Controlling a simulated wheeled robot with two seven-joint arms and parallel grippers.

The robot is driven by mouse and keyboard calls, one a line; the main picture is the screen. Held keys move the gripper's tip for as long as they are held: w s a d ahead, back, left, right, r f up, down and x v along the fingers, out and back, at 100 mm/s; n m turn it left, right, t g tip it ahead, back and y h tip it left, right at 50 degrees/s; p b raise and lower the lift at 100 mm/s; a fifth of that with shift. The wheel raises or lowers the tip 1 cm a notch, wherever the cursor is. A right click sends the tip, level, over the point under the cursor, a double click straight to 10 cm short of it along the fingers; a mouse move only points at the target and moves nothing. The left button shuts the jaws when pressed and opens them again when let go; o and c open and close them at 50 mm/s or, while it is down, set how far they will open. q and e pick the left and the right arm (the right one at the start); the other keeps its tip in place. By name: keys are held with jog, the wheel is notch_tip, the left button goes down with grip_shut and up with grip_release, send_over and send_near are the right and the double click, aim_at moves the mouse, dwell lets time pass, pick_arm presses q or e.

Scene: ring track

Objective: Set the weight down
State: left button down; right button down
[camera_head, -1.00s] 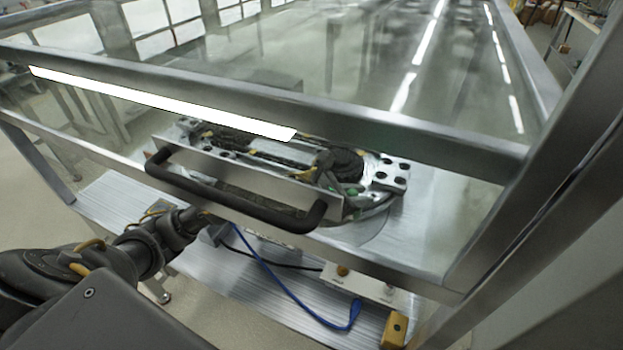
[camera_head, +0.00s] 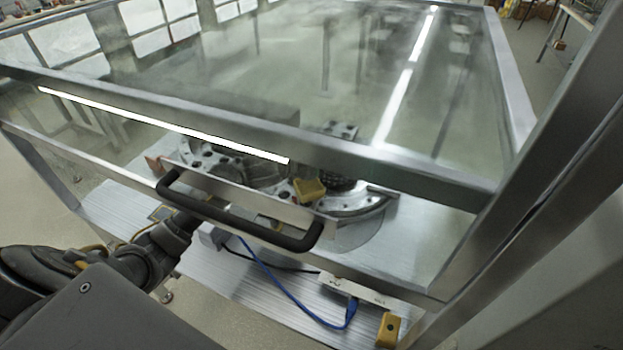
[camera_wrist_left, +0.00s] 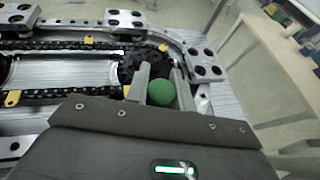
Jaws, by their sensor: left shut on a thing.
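A round green weight (camera_wrist_left: 161,92) sits between the two fingers of my left gripper (camera_wrist_left: 161,76) in the left wrist view. The fingers are shut on it. Just beyond it is the dark toothed wheel at the end of the ring track (camera_wrist_left: 75,44), which has a black chain and yellow tabs. In the head view my left arm reaches in from the left, under the handle, towards the track (camera_head: 355,212). The gripper and the weight are hidden there behind the handle and the front panel. My right gripper is in neither view.
A clear case with a metal frame (camera_head: 400,162) and a black handle (camera_head: 240,222) covers the track. A blue cable (camera_head: 285,295), a white strip (camera_head: 352,290) and a yellow block (camera_head: 389,330) lie at its front. A pale table (camera_wrist_left: 265,55) stands beyond.

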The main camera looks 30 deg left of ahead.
pick_arm(q)
jog(key=shift+f, duration=3.05)
jog(key=shift+f, duration=0.1)
jog(key=c, duration=1.2)
grip_release()
jog(key=shift+f, duration=0.1)
jog(key=shift+r, duration=0.2)
jog(key=b+v, duration=0.1)
jog(key=v, duration=1.1)
jog(key=shift+s+f, duration=0.1)
jog(key=shift+d, duration=0.15)
